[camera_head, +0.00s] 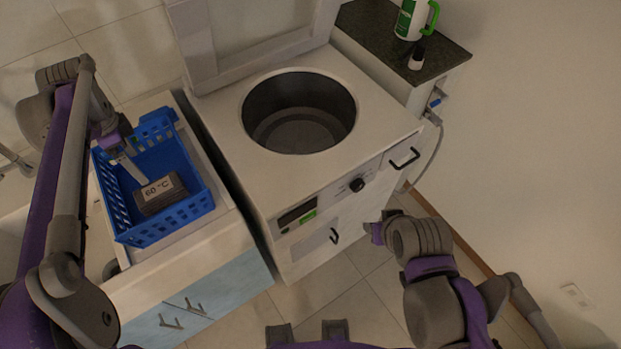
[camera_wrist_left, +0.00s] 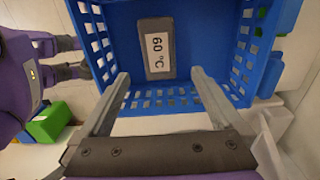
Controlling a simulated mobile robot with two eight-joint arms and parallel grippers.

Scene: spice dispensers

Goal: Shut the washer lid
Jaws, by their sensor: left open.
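The washer (camera_head: 375,90) is a white top-loader with its round dark drum opening (camera_head: 298,112) uncovered. Its lid (camera_head: 250,42) stands raised at the back, and its top is cut off by the frame. My left gripper (camera_head: 132,168) is open over the blue basket, to the left of the washer and apart from the lid. In the left wrist view its two fingers (camera_wrist_left: 160,82) are spread with nothing between them. My right gripper (camera_head: 376,230) is in front of the washer's right side, low by its front; its fingers are not clear.
The blue basket (camera_head: 195,205) stands on the left counter and holds a dark block labelled "60 °C" (camera_head: 160,192). The washer top is clear.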

